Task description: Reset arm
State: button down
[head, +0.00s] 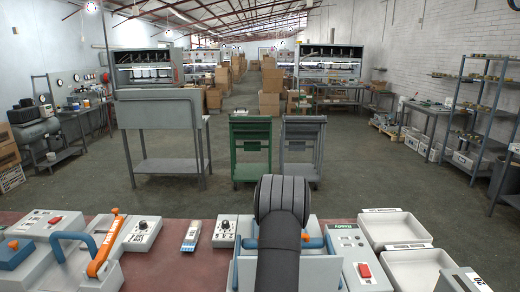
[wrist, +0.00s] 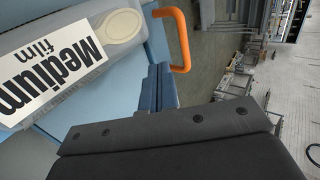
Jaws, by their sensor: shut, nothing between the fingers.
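My gripper (wrist: 160,88) shows in the wrist view as two blue fingers, closed together with nothing between them. In the head view my dark arm rises at the middle front and hides the fingers. It covers much of the centre press (head: 245,270), whose blue bar (head: 311,242) shows on both sides of the arm.
A left press with an orange lever (head: 105,247) and blue handle (head: 73,237) stands on the reddish bench (head: 175,262). A control box with a red button (head: 365,270) and white trays (head: 395,228) are at right. A green cart (head: 250,150) stands beyond the bench.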

jog(key=shift+s, duration=1)
jog(key=shift+s+r, duration=0.2)
jog(key=shift+s, duration=0.1)
dwell(0.9)
jog(key=shift+w+f, duration=0.25)
jog(key=shift+w, duration=3.85)
jog(key=shift+s+r, duration=0.4)
